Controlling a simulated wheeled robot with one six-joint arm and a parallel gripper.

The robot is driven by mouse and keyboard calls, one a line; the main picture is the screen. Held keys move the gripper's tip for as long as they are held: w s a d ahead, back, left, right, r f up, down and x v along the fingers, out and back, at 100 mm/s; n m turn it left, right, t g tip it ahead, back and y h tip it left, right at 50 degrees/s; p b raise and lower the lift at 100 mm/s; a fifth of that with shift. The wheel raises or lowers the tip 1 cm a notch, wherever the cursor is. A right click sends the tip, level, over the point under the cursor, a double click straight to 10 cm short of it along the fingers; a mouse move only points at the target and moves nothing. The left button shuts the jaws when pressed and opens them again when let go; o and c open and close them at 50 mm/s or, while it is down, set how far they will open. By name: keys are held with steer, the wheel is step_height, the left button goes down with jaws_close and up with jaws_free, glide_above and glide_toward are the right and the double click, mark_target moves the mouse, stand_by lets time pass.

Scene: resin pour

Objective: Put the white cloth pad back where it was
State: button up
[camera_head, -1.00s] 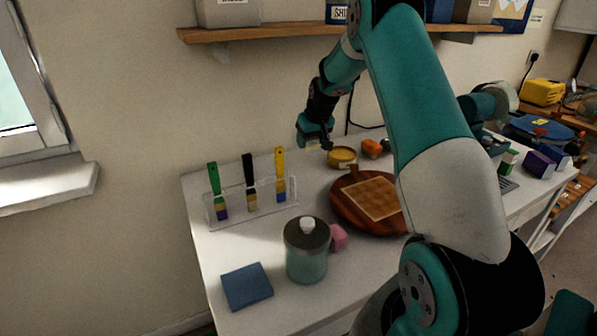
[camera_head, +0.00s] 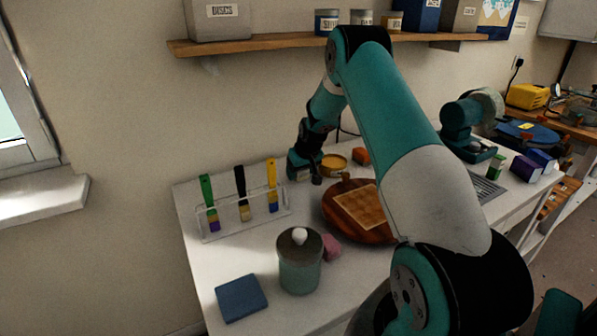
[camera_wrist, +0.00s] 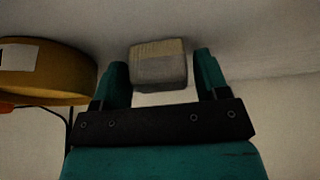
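The white cloth pad (camera_wrist: 158,66) shows in the wrist view as a small pale block, greyish in the shade, between my two fingertips. My gripper (camera_wrist: 162,78) is closed around it, with a finger at each side; a thin gap seems to show at the right, so contact there is hard to tell. In the head view my gripper (camera_head: 311,174) is low over the back of the white table, just left of the yellow tin (camera_head: 333,164). The pad is small and dark there, and I cannot tell whether it touches the table.
The tin also stands close by in the wrist view (camera_wrist: 45,75). A brush rack (camera_head: 245,222) is to the left. A lidded jar (camera_head: 300,275), pink block (camera_head: 331,247), blue pad (camera_head: 241,298) and round wooden board (camera_head: 335,213) stand nearer. An orange block (camera_head: 361,156) is behind.

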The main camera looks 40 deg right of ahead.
steer(key=shift+o, duration=0.6)
steer(key=shift+r, duration=0.15)
steer(key=shift+r, duration=0.25)
steer(key=b+v, duration=0.1)
steer(key=v, duration=1)
steer(key=shift+s+r+b, duration=0.2)
steer(key=shift+r+b, duration=0.1)
steer(key=shift+s+a, duration=0.1)
